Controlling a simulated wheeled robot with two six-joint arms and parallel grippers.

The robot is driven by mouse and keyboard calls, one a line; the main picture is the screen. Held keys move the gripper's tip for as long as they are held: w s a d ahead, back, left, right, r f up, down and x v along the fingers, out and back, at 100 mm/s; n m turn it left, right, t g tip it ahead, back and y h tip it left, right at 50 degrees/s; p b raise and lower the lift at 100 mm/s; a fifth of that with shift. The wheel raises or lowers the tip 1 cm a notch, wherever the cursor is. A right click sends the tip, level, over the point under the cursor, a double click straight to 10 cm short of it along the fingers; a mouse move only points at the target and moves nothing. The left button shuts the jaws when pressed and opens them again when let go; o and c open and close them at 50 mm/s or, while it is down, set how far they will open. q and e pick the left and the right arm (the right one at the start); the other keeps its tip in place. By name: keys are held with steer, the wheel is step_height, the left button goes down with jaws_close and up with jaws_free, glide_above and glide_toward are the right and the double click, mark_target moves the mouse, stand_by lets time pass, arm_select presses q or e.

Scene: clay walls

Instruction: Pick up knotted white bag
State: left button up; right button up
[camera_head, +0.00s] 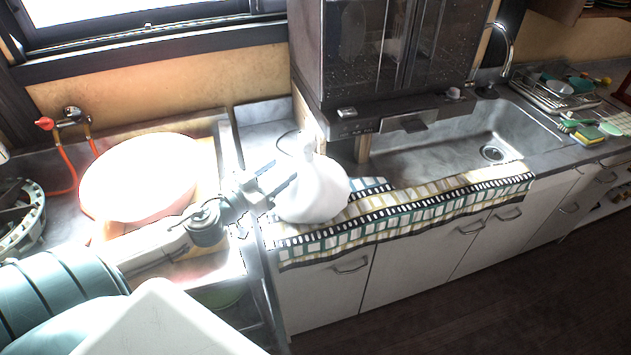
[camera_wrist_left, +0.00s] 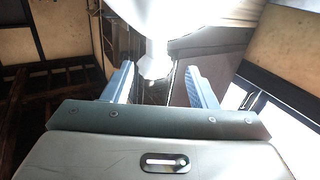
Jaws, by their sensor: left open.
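The knotted white bag (camera_head: 318,190) stands on the patterned cloth at the left end of the counter, its knotted top pointing up. My left gripper (camera_head: 276,178) reaches in from the left and is right beside the bag's left side. In the left wrist view the gripper (camera_wrist_left: 158,78) is open, with a finger on each side. The white bag (camera_wrist_left: 160,22) fills the top middle there, and its narrow part lies between the finger lines. I cannot tell whether the fingers touch it. My right gripper is not in view.
A patterned cloth (camera_head: 400,222) runs along the counter's front edge. A dark glass-fronted cabinet (camera_head: 385,50) stands behind the bag. A sink (camera_head: 500,135) lies to the right. A large pale round basin (camera_head: 140,178) and a stove burner (camera_head: 18,215) are at the left.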

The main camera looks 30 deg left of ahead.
mark_target(302, 153)
arm_select(q)
steer(key=shift+w+r, duration=0.2)
steer(key=shift+r, duration=0.05)
steer(key=shift+w+d, duration=0.25)
steer(key=shift+w, duration=0.5)
steer(key=shift+w+f, duration=0.15)
steer(key=shift+w, duration=0.7)
steer(key=shift+w+d+b, duration=0.1)
steer(key=shift+w+b, duration=0.05)
steer(key=shift+b, duration=0.15)
steer(key=shift+w, duration=0.2)
steer(key=shift+w+d, duration=0.15)
steer(key=shift+w, duration=0.3)
steer(key=w, duration=0.2)
steer(key=w+d, duration=0.1)
steer(key=shift+r+b, duration=0.35)
steer(key=shift+w+d, duration=0.1)
steer(key=shift+w, duration=0.55)
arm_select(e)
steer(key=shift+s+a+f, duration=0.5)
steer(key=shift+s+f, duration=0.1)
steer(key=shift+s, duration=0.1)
